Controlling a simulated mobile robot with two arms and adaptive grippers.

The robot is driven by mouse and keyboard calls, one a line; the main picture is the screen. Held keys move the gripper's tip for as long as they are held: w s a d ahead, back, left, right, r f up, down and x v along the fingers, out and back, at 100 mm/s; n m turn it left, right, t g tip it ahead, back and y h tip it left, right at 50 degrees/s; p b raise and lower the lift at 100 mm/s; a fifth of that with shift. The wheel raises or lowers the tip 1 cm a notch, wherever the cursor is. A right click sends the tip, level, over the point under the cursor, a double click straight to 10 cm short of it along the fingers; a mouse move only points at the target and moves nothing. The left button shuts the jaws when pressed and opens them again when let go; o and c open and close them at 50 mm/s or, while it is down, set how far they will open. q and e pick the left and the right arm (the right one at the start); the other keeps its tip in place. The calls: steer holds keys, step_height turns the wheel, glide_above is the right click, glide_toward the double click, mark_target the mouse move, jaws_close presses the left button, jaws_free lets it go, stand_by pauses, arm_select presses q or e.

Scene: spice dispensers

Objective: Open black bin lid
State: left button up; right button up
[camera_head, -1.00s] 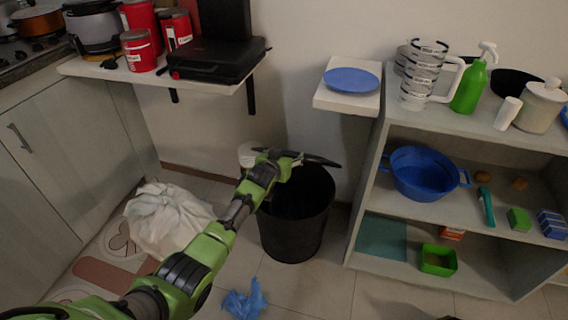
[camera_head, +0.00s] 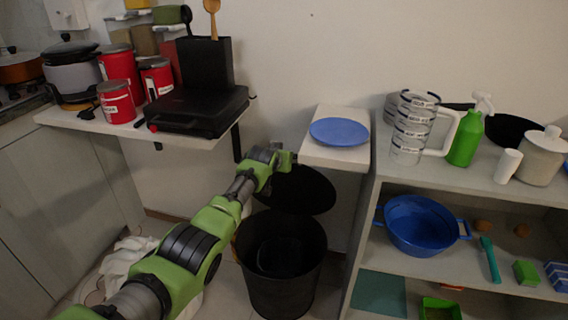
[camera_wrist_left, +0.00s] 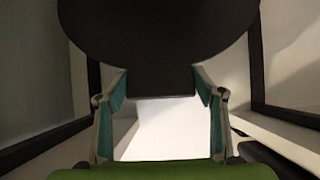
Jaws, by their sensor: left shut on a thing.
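The black bin (camera_head: 300,290) stands on the floor left of the shelf, and its dark inside shows from above. Its round black lid (camera_head: 305,192) is raised and tilted above the bin's back edge. My left gripper (camera_head: 285,160) is at the lid's upper left edge, with the arm reaching in from the lower left. In the left wrist view, the lid (camera_wrist_left: 155,35) fills the top, and its straight-edged tab lies between the two fingers of my left gripper (camera_wrist_left: 160,85), which is shut on it. My right gripper is not in view.
A small wall shelf with a blue plate (camera_head: 339,132) is just right of my left gripper. A counter shelf with a black grill (camera_head: 197,110) is to the left. A shelf unit (camera_head: 440,180) stands right of the bin. A whitish bag lies partly hidden behind my arm.

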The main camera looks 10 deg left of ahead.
arm_select(q)
steer(key=shift+w+r, duration=0.2)
steer(key=shift+r, duration=0.15)
steer(key=o, duration=1.6)
steer(key=shift+s, duration=0.1)
steer(key=shift+f, duration=0.15)
steer(key=shift+v, duration=3.8)
